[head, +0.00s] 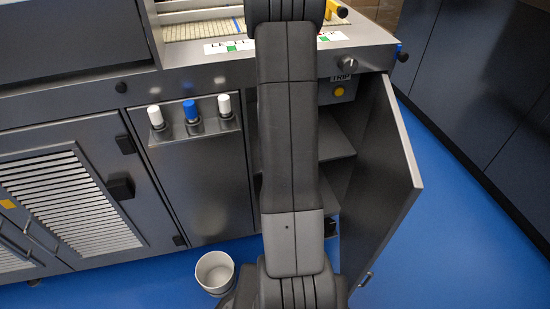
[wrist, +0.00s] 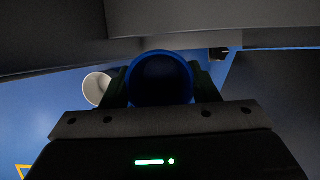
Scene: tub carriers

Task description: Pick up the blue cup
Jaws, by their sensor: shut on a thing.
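The blue cup (wrist: 161,68) shows in the wrist view, dark and in shadow, with its round rim facing the camera. My gripper (wrist: 160,88) is shut on it, with a dark finger on each side of the cup. In the head view my own arm covers the middle of the picture, and both the gripper and the blue cup are hidden behind it.
A white tub (head: 214,271) stands on the blue floor and also shows in the wrist view (wrist: 96,88). A grey cabinet door (head: 385,185) hangs open at the right, beside shelves (head: 335,143). Knobs (head: 190,111) stick out from the cabinet front. Blue floor is clear at the right.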

